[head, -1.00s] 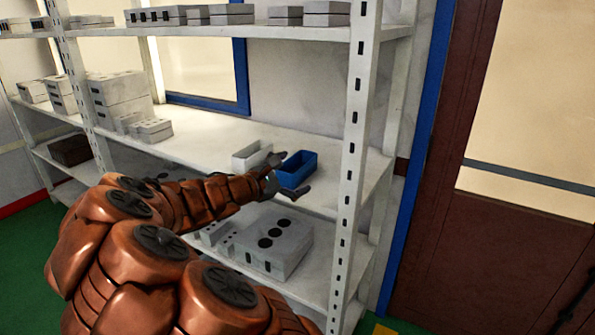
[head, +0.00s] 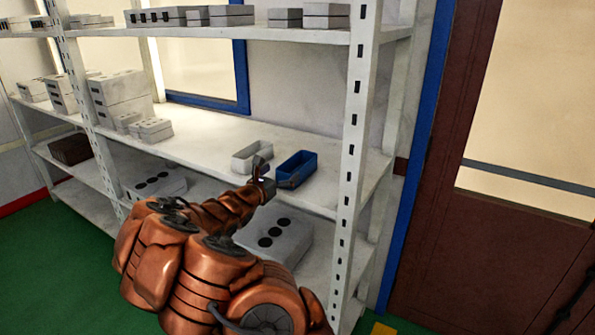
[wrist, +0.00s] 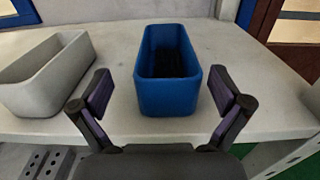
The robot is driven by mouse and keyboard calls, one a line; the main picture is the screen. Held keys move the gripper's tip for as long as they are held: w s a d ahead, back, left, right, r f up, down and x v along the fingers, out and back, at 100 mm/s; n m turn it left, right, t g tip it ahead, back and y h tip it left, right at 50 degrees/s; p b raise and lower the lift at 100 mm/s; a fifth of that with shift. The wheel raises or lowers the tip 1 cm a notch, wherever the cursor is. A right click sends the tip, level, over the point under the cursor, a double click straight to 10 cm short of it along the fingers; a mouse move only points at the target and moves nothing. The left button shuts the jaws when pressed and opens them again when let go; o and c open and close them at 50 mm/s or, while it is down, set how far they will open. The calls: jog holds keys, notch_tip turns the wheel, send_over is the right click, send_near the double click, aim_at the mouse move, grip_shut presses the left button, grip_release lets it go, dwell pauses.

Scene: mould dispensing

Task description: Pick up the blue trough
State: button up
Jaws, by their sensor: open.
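The blue trough (head: 296,170) is an open rectangular box standing upright on the middle shelf of the white rack, near its right end. In the wrist view the blue trough (wrist: 167,95) is at the centre, its short end facing me and dark inside. My gripper (wrist: 162,88) is open and empty, with one finger on each side of the trough's near end and gaps between them and it. In the head view my gripper (head: 275,174) is at the shelf's front edge, just in front of the trough.
A white trough (head: 252,156) stands just left of the blue one; it shows in the wrist view too (wrist: 45,85). The rack's right front post (head: 352,150) is close by on the right. Grey mould blocks (head: 275,240) lie on the shelf below. The shelf left of the troughs is largely clear.

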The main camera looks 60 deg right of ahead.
aim_at(292, 166)
jog(key=d+p, duration=0.2)
jog(key=d, duration=0.1)
jog(key=shift+s+d, duration=0.15)
jog(key=shift+s, duration=0.25)
jog(key=shift+w+d+f, duration=0.15)
jog(key=shift+d, duration=0.75)
jog(key=c, duration=1.2)
jog(key=shift+c, duration=0.2)
